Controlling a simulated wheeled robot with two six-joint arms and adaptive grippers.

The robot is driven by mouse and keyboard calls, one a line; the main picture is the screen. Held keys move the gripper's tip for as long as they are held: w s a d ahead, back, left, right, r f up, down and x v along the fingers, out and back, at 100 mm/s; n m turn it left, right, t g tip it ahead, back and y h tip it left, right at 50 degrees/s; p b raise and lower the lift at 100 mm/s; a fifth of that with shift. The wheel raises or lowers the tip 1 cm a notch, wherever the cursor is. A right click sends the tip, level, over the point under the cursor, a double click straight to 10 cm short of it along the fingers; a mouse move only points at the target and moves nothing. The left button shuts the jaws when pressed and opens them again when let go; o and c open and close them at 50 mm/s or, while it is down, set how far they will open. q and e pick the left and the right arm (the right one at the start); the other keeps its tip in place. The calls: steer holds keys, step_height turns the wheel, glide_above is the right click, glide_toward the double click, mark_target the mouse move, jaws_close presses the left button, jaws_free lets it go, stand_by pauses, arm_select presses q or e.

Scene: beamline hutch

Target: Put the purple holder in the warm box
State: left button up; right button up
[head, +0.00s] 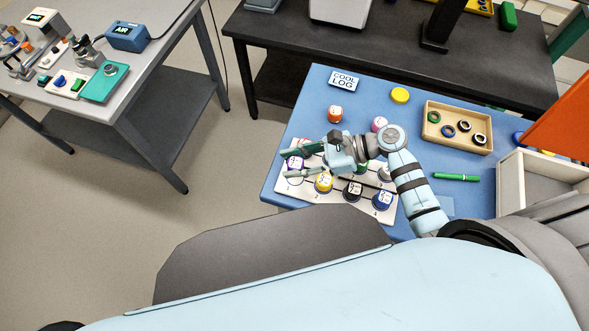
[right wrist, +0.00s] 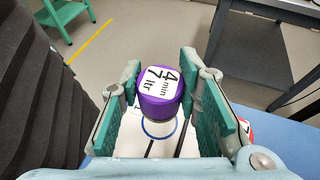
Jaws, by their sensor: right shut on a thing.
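The purple holder (right wrist: 160,95) has a white label reading "4 min 7 ltr" and is between the fingers of my right gripper (right wrist: 158,100), which is shut on it. In the head view, the holder (head: 295,163) shows partly between the teal fingers of the right gripper (head: 290,164), over the numbered white board. In the right wrist view, a blue ring shows on the board just below the holder, which seems a little above it. A cream open box (head: 511,187) stands at the right by an orange panel; I cannot tell whether it is the warm box. My left gripper is out of view.
The white board (head: 312,194) holds several other coloured holders.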

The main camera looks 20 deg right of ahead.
step_height(320, 180, down, 4)
steer(key=shift+f+b, duration=0.2)
steer(key=shift+b, duration=0.15)
steer(key=shift+f, duration=0.2)
steer(key=o, duration=1.2)
steer(key=shift+r, duration=0.1)
